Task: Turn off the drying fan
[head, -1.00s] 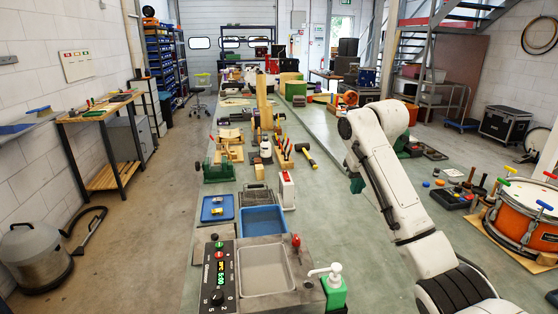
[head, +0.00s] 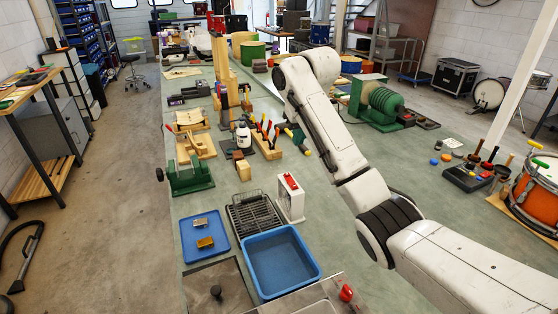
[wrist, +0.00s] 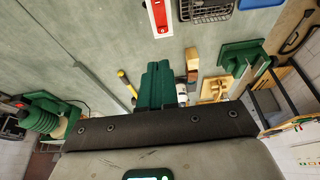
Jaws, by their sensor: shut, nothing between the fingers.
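I cannot make out a fan with certainty. A white upright box (head: 290,198) with a red switch-like strip on top stands on the green bench, right of a black wire rack; I cannot tell whether it belongs to the fan. In the wrist view the box (wrist: 160,18) shows at the top edge, with its red strip facing the camera. My gripper (wrist: 158,82) has green fingers that are closed together and empty, over the bench and apart from the box. In the head view my gripper (head: 299,136) is partly hidden behind my arm, beyond the box.
A blue basin (head: 281,262), wire rack (head: 254,215) and blue tray (head: 204,237) stand near the box. A block of upright tools (head: 267,141) and a white bottle (head: 243,135) stand beyond. A green coil machine (head: 382,103) is at right. Bench right of the box is fairly clear.

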